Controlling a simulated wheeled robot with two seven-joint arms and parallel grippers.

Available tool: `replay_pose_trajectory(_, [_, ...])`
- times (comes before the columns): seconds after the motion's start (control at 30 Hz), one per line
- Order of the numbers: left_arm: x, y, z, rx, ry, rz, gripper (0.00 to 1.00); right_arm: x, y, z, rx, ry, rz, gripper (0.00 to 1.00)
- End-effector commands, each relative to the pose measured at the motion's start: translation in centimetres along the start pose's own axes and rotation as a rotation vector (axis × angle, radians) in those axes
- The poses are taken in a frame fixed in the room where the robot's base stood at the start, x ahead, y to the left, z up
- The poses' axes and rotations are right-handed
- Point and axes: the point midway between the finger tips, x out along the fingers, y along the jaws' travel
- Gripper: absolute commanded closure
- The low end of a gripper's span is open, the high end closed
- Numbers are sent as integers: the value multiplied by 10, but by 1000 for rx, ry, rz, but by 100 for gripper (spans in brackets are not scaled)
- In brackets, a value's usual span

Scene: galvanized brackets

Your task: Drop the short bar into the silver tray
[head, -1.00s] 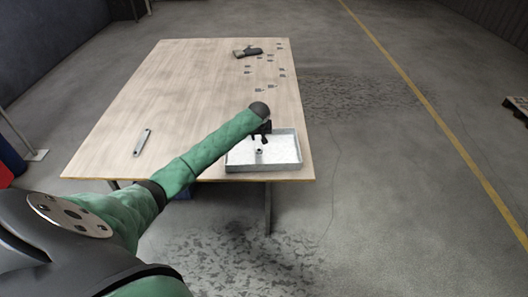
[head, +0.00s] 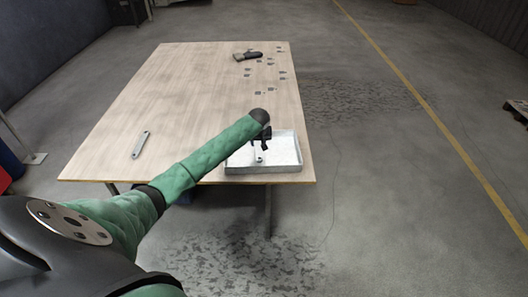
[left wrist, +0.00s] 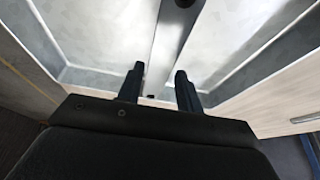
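The silver tray (head: 262,169) sits at the near right corner of the wooden table; its pale floor and walls fill much of the left wrist view. My left gripper (head: 262,142) is over the tray, pointing down. In the left wrist view its two fingers (left wrist: 159,88) are apart, with clear gaps on both sides of a grey metal bar (left wrist: 170,45). That short bar appears to lie on the tray floor below the fingers; in the head view only its near end with a hole (head: 261,160) shows. The gripper and arm hide the rest. My right gripper is out of view.
Another, longer-looking bar (head: 141,144) lies on the left of the wooden table (head: 190,95). Several small brackets (head: 270,75) and a dark tool-like object (head: 248,55) lie toward the far right. The table's middle is clear.

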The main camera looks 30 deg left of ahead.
Motion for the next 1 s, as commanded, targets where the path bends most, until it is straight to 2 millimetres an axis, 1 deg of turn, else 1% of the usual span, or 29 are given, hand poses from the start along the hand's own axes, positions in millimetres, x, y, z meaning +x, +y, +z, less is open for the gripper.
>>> replay_pose_trajectory(0.03, [0, 0, 0, 0, 0, 0, 54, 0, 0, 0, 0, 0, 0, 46])
replay_pose_trajectory(0.07, [0, 0, 0, 0, 0, 0, 48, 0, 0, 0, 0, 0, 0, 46])
replay_pose_trajectory(0.1, [0, 0, 0, 0, 0, 0, 46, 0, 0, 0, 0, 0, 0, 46])
replay_pose_trajectory(0.37, [0, 0, 0, 0, 0, 0, 46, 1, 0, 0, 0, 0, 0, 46])
replay_pose_trajectory(0.47, [-5, 0, 0, 0, 0, 1, 46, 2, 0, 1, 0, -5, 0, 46])
replay_pose_trajectory(0.53, [-12, 0, 0, 0, 1, 1, 46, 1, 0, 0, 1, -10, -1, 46])
replay_pose_trajectory(0.57, [-16, 0, 0, 0, 1, 2, 46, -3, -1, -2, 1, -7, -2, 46])
replay_pose_trajectory(0.6, [-22, 0, 1, 0, 1, 1, 46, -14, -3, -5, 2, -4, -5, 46])
replay_pose_trajectory(0.7, [-38, 0, 1, 1, 1, 2, 46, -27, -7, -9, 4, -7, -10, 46])
replay_pose_trajectory(0.9, [-65, 0, 0, 1, 1, 1, 46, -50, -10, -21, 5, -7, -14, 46])
replay_pose_trajectory(1.0, [-73, 0, 0, 1, 1, 0, 46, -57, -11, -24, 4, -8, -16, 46])
